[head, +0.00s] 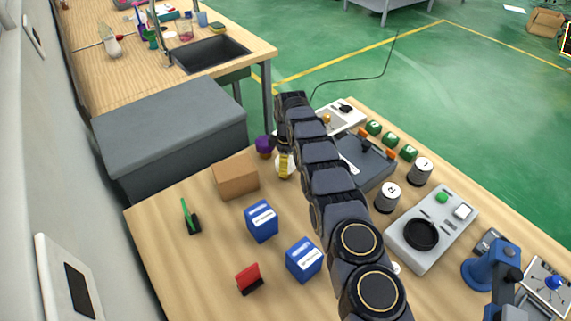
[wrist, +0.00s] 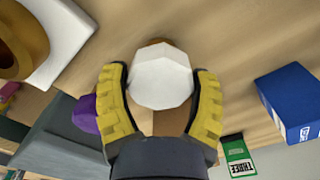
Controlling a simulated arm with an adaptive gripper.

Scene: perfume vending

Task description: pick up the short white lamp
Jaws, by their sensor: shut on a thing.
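The short white lamp (wrist: 162,82) shows in the wrist view as a pale, faceted round shape between the two yellow fingers. A bit of brown shows at its far edge. My gripper (wrist: 161,98) is shut on the lamp, with one finger on each side. In the head view my gripper (head: 284,163) is at the far left part of the table, and the lamp (head: 278,171) shows only partly behind a yellow finger. I cannot tell whether the lamp still touches the table.
A purple-topped object (head: 265,145) stands close behind the gripper. A cardboard box (head: 235,176) is just left. Blue boxes (head: 262,221) (head: 304,260), a green-handled item (head: 191,217) and a red item (head: 249,279) stand nearer. A dark grey device (head: 368,166) is right of my arm.

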